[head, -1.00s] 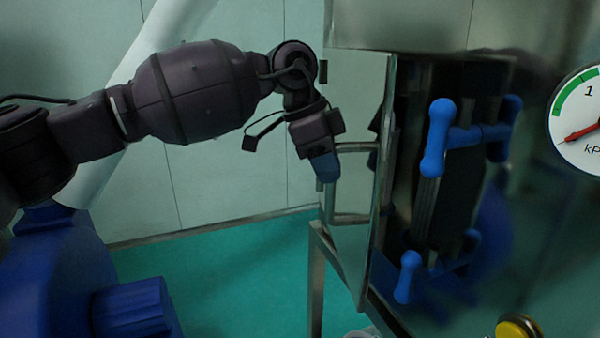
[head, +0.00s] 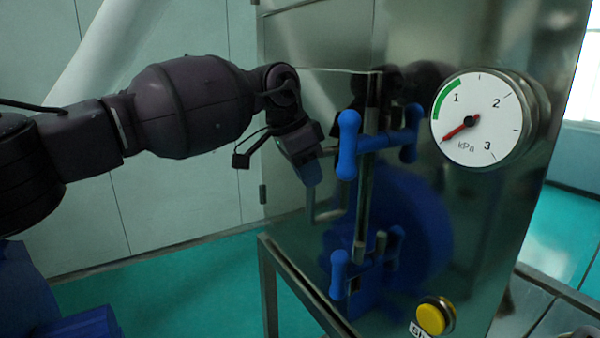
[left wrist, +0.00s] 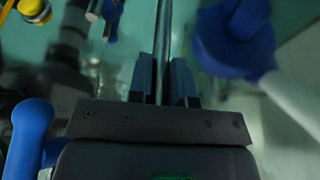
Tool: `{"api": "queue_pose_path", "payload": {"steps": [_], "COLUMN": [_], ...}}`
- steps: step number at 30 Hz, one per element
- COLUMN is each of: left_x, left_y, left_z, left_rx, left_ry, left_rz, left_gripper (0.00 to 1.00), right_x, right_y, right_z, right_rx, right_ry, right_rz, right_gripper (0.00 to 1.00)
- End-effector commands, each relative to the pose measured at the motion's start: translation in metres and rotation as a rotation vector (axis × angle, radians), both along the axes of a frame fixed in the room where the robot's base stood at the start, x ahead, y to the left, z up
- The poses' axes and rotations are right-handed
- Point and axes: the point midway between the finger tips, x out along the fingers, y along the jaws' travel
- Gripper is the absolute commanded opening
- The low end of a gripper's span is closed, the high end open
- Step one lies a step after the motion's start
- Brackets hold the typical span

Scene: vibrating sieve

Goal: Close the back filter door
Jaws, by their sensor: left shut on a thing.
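The filter door (head: 335,95) is a shiny metal panel on the cabinet's left part, with its free edge beside the blue latch handles. It lies almost in line with the cabinet front; I cannot tell if it is fully flush. My left gripper (head: 313,190) is shut on the door handle (head: 328,216), a bent metal bar. In the left wrist view the bar (left wrist: 164,45) runs between the two fingers (left wrist: 163,82). The upper blue latch handle (head: 348,145) and lower blue latch handle (head: 338,275) stand out at the door's edge. My right gripper is not in view.
A round pressure gauge (head: 482,117) sits on the cabinet front (head: 480,220) right of the latches. A yellow button (head: 434,316) is below it. A metal stand leg (head: 268,290) is under the cabinet. Green floor (head: 180,280) lies open at the left.

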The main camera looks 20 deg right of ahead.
Motion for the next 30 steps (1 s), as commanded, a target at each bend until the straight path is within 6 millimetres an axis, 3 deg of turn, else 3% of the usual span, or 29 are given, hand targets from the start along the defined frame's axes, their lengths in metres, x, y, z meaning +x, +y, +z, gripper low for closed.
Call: {"api": "queue_pose_path", "payload": {"steps": [9, 10, 15, 24, 30], "left_x": [-0.006, -0.006, -0.005, -0.002, -0.001], "left_y": [-0.007, -0.007, -0.006, -0.003, 0.006], "left_z": [0.0, 0.0, 0.001, 0.003, 0.022], "left_rx": [-0.01, -0.011, -0.01, -0.007, -0.008], "left_ry": [0.003, 0.003, 0.002, 0.0, -0.003], "left_rz": [-0.011, -0.011, -0.008, -0.004, -0.003], "left_gripper": [0.0, 0.21, 0.44, 0.44, 0.44], "right_x": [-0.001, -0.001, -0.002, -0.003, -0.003], "right_y": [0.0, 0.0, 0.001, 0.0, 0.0], "right_z": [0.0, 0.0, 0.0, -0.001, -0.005], "right_rx": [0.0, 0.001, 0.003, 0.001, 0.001], "right_ry": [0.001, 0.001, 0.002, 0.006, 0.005], "right_rz": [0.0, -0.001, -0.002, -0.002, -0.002], "right_gripper": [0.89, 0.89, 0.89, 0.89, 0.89]}}
